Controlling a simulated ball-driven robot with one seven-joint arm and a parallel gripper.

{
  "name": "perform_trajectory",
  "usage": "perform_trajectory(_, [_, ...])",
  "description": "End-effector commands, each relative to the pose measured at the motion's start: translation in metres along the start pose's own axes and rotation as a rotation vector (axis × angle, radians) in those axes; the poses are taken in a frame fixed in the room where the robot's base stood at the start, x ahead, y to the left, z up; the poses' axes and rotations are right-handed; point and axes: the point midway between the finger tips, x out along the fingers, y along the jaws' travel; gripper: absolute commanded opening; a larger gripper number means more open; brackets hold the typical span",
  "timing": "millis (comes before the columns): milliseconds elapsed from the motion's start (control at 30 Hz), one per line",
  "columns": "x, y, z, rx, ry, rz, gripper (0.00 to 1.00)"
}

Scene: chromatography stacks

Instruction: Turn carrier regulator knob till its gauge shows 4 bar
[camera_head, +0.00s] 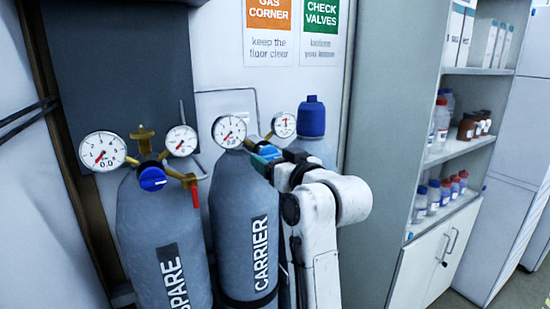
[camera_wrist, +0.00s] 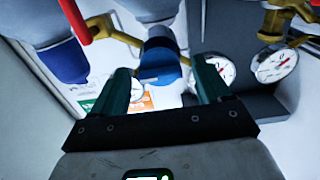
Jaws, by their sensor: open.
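The grey CARRIER cylinder (camera_head: 245,205) stands upright in the middle of the head view. Its left gauge (camera_head: 229,131) has a red needle pointing low left, and its display appears to read 0.0. A second gauge (camera_head: 284,125) sits to the right on the brass fitting. The blue carrier knob (camera_head: 262,158) is partly hidden by my gripper (camera_head: 268,152). In the wrist view the blue knob (camera_wrist: 163,68) shows between the two green fingers of my open gripper (camera_wrist: 163,78). A gap shows on both sides of the knob, so neither finger appears to touch it.
The SPARE cylinder (camera_head: 163,235) stands to the left with its own gauges and blue knob (camera_head: 152,178). A blue-capped cylinder (camera_head: 312,118) is behind my arm. A red lever (camera_wrist: 75,20) is near the left finger. A shelf cabinet (camera_head: 395,190) stands right.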

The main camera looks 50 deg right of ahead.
Motion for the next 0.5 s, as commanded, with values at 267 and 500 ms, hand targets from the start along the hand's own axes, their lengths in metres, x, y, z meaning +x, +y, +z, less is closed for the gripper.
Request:
perform_trajectory(267, [-0.0001,0.0,0.0,0.0,0.001,0.0,0.69])
perform_trajectory(500, [-0.0002,0.0,0.0,0.0,0.0,0.0,0.46])
